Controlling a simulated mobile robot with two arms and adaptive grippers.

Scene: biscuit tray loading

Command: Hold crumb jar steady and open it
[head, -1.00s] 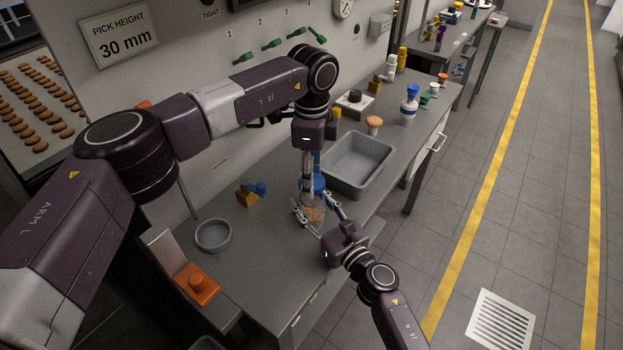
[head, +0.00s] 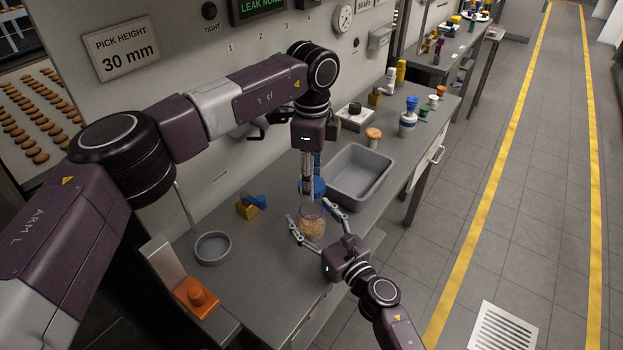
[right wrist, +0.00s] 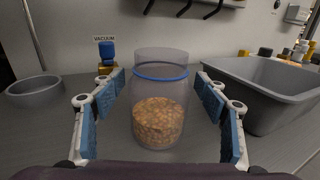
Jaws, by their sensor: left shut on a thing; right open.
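The crumb jar (head: 312,229) is a clear jar with tan crumbs in its lower part, upright on the grey bench. In the right wrist view the jar (right wrist: 158,100) has a blue ring around its neck and no lid on its mouth. My left gripper (head: 308,192) points down above the jar, shut on the blue lid (head: 318,187), which is partly hidden by the fingers. My right gripper (head: 316,232) is open, with one blue-padded finger on each side of the jar. In the right wrist view gaps show between both pads and the glass.
A grey bin (head: 345,194) stands close behind the jar to the right. A round grey bowl (head: 213,262), a blue-and-yellow vacuum part (head: 247,209) and an orange button block (head: 196,298) lie to the left. The bench between bowl and jar is clear.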

